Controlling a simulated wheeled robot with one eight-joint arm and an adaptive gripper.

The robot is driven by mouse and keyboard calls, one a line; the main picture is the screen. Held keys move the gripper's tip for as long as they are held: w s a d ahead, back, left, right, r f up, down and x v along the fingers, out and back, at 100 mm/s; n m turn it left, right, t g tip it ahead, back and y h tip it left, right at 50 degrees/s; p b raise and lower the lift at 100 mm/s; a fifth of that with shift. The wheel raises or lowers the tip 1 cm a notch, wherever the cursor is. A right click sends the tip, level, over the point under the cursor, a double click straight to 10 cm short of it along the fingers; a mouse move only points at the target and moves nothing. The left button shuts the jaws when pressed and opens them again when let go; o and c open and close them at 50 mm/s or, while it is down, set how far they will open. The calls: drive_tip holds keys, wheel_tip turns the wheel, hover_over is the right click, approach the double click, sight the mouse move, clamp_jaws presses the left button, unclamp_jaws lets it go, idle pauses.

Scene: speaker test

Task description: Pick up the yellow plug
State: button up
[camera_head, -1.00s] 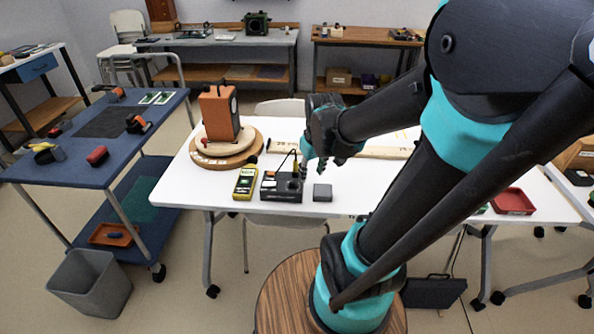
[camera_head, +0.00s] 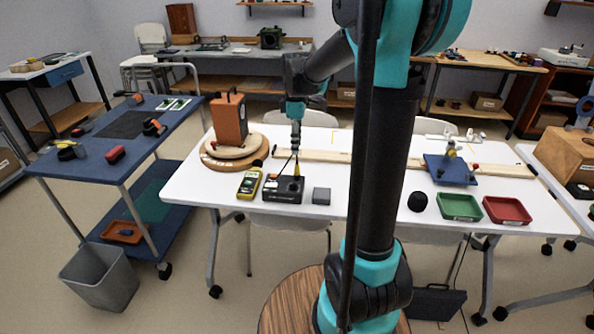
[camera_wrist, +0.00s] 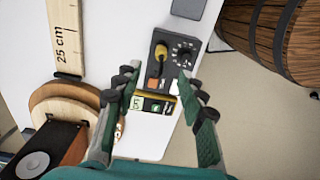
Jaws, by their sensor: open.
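The yellow plug (camera_head: 297,170) stands on the black box (camera_head: 283,190) on the white table. In the wrist view the plug (camera_wrist: 161,51) sits on the box beside a round dial (camera_wrist: 184,53), with a dark cable running from it. My gripper (camera_head: 295,149) is above the box in the head view, pointing down. In the wrist view my gripper (camera_wrist: 160,78) has its two fingers spread apart, with nothing between them. The plug appears just beyond the fingertips, apart from them. Exact height above the plug is hard to tell.
A yellow meter (camera_head: 249,183) lies left of the box, a grey block (camera_head: 321,196) right of it. An orange speaker (camera_head: 229,121) stands on wooden discs (camera_head: 222,163) at the left. A long wooden ruler (camera_head: 325,157) lies behind. Green (camera_head: 459,207) and red (camera_head: 507,210) trays are farther right.

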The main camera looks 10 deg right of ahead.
sight(297, 164)
wheel_tip(297, 164, down, 10)
drive_tip(key=shift+s+d, duration=0.1)
idle(0.4)
clamp_jaws()
idle(0.4)
